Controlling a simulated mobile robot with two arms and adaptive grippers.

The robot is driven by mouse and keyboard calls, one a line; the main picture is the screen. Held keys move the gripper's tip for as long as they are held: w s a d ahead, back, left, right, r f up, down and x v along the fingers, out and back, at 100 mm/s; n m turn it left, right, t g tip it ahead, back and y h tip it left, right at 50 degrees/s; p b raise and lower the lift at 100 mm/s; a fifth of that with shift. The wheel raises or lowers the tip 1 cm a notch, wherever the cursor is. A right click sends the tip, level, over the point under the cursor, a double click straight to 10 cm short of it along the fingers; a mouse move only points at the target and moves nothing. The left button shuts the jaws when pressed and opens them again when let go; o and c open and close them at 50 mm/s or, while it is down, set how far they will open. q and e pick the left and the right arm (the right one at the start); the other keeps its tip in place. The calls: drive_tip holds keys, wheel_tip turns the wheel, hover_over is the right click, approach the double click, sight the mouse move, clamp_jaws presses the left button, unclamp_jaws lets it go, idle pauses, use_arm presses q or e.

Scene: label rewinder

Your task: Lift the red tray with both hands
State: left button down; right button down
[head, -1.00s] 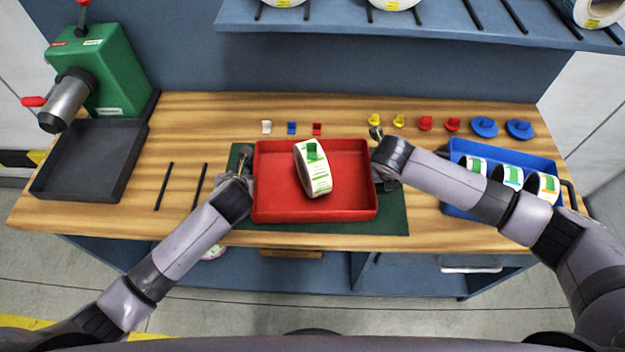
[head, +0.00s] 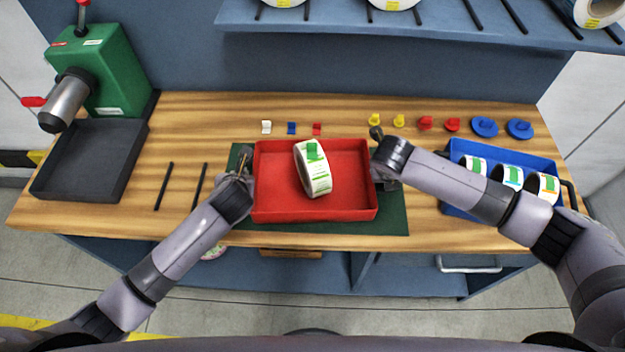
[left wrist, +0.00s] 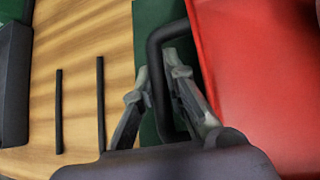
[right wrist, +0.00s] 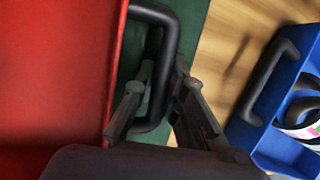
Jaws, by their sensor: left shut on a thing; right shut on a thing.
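The red tray (head: 345,205) is at the middle of the wooden table, over a dark green mat (head: 395,220). A label roll (head: 313,170) with a green tab stands in it. My left gripper (head: 243,178) is at the tray's left side, shut on its black left handle (left wrist: 160,85). My right gripper (head: 384,172) is at the right side, shut on the black right handle (right wrist: 165,75). I cannot tell whether the tray is touching the mat or slightly above it.
A blue bin (head: 455,150) with several label rolls stands close to the right arm. A green machine (head: 108,70) and a dark tray (head: 85,165) are at left, with two black rods (head: 165,185) beside them. Small coloured parts (head: 425,123) line the back under a shelf (head: 420,30).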

use_arm(q)
drive_tip(key=shift+w+r, duration=0.1)
drive_tip(key=shift+r, duration=0.05)
use_arm(e)
drive_tip(key=shift+r, duration=0.15)
